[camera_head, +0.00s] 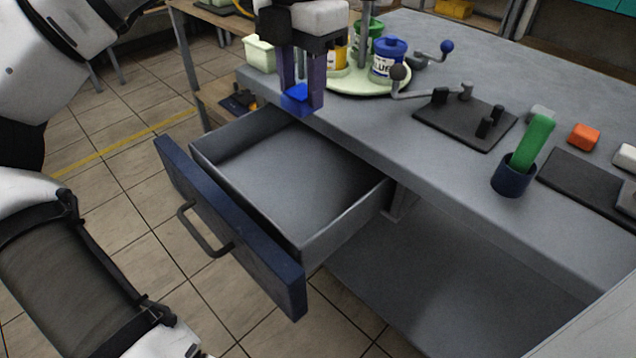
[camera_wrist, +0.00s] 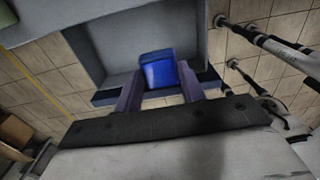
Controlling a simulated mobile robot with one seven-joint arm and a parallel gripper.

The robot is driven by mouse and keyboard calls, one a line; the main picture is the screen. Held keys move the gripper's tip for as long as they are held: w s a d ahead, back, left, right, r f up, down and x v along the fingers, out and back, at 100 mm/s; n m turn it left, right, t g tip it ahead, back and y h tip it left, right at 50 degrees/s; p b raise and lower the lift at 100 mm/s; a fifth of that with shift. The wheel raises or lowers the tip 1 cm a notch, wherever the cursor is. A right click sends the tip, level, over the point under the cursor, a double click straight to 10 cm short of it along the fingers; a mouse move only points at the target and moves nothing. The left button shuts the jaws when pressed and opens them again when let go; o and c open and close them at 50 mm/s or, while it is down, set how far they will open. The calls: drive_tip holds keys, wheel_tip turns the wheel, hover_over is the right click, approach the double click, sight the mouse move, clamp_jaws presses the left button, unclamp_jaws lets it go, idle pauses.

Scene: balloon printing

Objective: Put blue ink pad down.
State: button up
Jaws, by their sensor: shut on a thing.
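The blue ink pad (camera_head: 297,92) is a small blue block held between the fingers of my gripper (camera_head: 302,98). In the head view it is above the back left end of the open drawer (camera_head: 288,170), near the table's edge. In the wrist view the blue ink pad (camera_wrist: 157,69) sits between the fingertips of my gripper (camera_wrist: 158,82), with the drawer (camera_wrist: 105,38) behind it. My gripper is shut on the pad. The drawer is grey inside with a dark blue front, and its visible inside is empty.
The grey table (camera_head: 450,60) holds a round tray (camera_head: 350,84) with a blue ink can (camera_head: 388,58) and others, a dark plate with pegs (camera_head: 466,122), a dark blue cup (camera_head: 513,176) with a green item, and an orange block (camera_head: 583,137). The drawer handle (camera_head: 203,230) sticks out at the front.

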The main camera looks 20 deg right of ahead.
drive_tip(key=shift+s+d+f, duration=0.15)
drive_tip(key=shift+d+f, duration=0.15)
wheel_tip(320, 180, down, 20)
drive_tip(key=b, duration=0.4)
drive_tip(key=shift+r, duration=0.25)
drive_tip(key=shift+f+b, duration=0.25)
drive_tip(key=shift+b, duration=0.05)
drive_tip(key=o, duration=0.8)
drive_tip(key=shift+r, duration=0.1)
drive_tip(key=shift+o, duration=0.2)
drive_tip(key=shift+r, duration=0.1)
wheel_tip(320, 180, up, 12)
drive_tip(key=p, duration=0.2)
drive_tip(key=shift+p, duration=0.4)
drive_tip(key=shift+s+d+r, duration=0.1)
